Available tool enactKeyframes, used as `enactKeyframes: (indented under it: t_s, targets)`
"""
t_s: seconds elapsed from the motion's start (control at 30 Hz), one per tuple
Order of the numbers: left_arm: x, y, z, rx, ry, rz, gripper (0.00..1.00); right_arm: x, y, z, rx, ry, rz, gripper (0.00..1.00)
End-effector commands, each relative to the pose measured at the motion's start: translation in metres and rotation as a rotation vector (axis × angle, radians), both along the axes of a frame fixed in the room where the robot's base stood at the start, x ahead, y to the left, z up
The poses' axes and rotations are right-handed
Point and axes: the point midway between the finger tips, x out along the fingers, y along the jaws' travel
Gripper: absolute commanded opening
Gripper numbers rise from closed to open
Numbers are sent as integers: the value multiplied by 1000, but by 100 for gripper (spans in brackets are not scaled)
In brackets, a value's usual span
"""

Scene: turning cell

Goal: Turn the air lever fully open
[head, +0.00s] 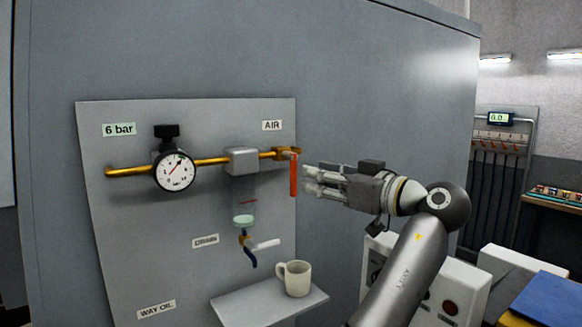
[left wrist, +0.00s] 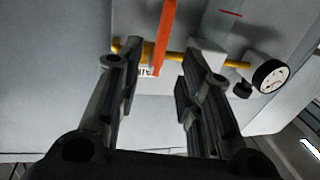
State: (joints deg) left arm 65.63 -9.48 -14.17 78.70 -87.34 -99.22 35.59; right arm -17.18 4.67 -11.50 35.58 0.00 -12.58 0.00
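The air lever (head: 294,176) is an orange-red bar hanging straight down from the brass valve (head: 284,153) at the right end of the yellow pipe, under the AIR label (head: 272,125). It stands across the pipe's line. My left gripper (head: 308,182) is just right of the lever in the head view, fingers pointing at it. In the left wrist view the gripper's fingers (left wrist: 158,68) are spread apart, and the lever (left wrist: 165,35) shows between and beyond them, nearer the left finger. I cannot tell whether any finger touches it. My right gripper is not in view.
The panel (head: 140,235) also carries a round gauge (head: 174,171), a grey block (head: 241,160) with a clear bowl, and a drain tap (head: 262,245). A cream mug (head: 295,279) stands on a small shelf (head: 240,308) below. White boxes and a blue-topped surface lie at lower right.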

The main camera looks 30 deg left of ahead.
Motion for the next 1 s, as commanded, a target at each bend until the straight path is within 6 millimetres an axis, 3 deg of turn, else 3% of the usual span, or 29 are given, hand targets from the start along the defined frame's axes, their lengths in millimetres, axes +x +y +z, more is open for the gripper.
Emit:
enactKeyframes:
  t_s: [0.17,0.33,0.53,0.77,1.0]
  targets:
    - [7,37,4,0,1,4,34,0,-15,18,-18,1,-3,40]
    - [12,61,3,1,2,3,34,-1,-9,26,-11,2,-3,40]
    - [14,73,1,0,-1,0,34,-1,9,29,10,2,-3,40]
    - [14,73,0,0,-1,0,34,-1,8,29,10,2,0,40]
    - [14,73,0,0,0,0,7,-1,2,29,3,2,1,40]
